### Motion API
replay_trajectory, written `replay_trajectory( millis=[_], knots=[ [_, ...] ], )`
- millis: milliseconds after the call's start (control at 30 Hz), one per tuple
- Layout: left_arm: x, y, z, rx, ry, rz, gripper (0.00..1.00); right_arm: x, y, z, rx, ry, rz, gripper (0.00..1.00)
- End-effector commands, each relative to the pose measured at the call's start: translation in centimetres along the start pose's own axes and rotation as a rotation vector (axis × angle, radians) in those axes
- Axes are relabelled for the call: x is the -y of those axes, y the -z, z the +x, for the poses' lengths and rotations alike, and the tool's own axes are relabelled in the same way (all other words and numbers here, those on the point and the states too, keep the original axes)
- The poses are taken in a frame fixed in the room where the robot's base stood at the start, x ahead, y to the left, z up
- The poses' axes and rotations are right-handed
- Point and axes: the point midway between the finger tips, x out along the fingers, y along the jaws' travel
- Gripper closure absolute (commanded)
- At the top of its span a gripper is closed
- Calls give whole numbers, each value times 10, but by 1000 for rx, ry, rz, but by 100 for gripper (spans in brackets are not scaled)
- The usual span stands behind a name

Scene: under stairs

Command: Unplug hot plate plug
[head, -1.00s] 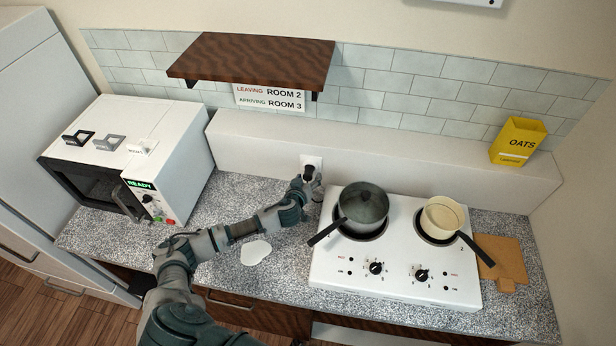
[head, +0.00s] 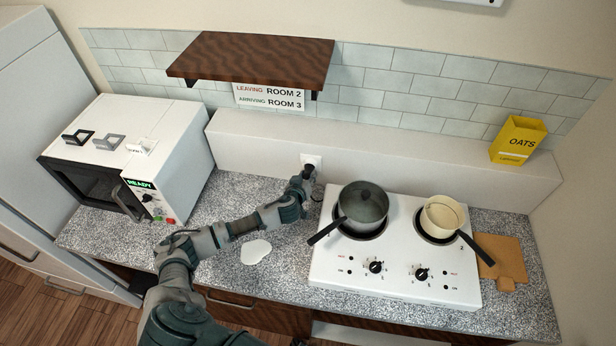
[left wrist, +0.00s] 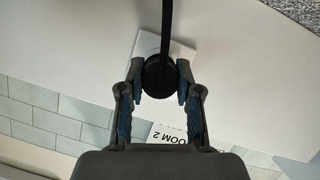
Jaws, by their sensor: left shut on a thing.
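The black plug (left wrist: 158,77) is round, with a black cord (left wrist: 166,25) that runs to the top edge of the left wrist view. My left gripper (head: 308,173) is at the wall outlet (head: 311,159) and is shut on the plug, one finger on each side in the left wrist view. The white outlet plate (left wrist: 148,52) shows behind the plug. Whether the plug's prongs are in the outlet is hidden. The white hot plate (head: 340,270) stands on the counter to the right of my gripper. My right gripper is not in view.
A dark lidded pot (head: 363,207) and a cream pan (head: 441,216) sit on the hot plate's burners. A microwave (head: 150,130) stands at the left. A wooden shelf (head: 250,58) hangs above. A yellow oats box (head: 517,141) is on the ledge (head: 400,158).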

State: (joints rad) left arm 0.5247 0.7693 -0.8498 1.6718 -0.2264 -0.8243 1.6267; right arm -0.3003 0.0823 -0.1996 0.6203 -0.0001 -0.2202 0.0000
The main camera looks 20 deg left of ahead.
Motion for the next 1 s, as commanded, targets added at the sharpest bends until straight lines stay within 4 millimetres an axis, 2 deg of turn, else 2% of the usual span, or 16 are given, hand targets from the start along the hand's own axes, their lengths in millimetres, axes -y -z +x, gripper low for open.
replay_trajectory(
  millis=[1000],
  knots=[
    [-2,-13,-30,2,-5,-1,100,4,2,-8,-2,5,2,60]
  ],
)
